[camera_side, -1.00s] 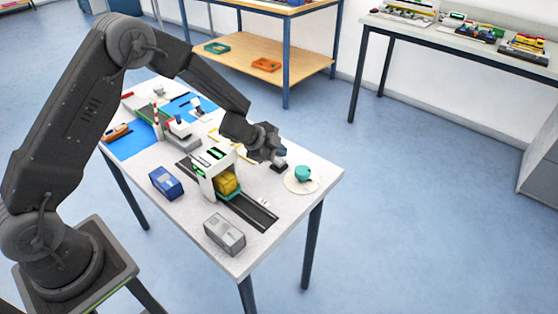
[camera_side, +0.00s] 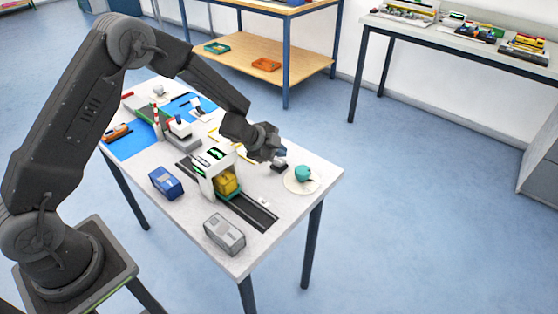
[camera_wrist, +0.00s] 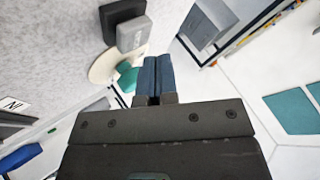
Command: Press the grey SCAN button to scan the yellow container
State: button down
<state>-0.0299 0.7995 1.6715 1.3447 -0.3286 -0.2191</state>
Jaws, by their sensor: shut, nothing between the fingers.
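The yellow container (camera_side: 226,183) sits on a green carrier on the dark track, under the white scanner arch (camera_side: 203,183). The SCAN button's dark base (camera_side: 281,168) is on the table behind the track, just below my gripper (camera_side: 280,152). In the wrist view the grey button (camera_wrist: 132,34) stands out from its dark base, close to the fingertips of my gripper (camera_wrist: 154,60). The blue-grey fingers are shut and hold nothing. A narrow gap seems to separate them from the button; I cannot tell contact for certain.
A teal cup (camera_side: 302,173) on a pale saucer (camera_side: 296,188) stands right of the button. A blue container (camera_side: 166,182) and a grey container (camera_side: 225,234) lie on the near side of the track. The model harbour fills the table's far left. The table's right corner is clear.

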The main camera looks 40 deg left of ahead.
aim_at(279, 162)
jog(key=shift+f, duration=0.1)
jog(key=shift+f, duration=0.3)
jog(key=shift+f, duration=0.55)
dwell(0.6)
dwell(0.4)
jog(key=shift+r, duration=1)
jog(key=shift+r, duration=2.5)
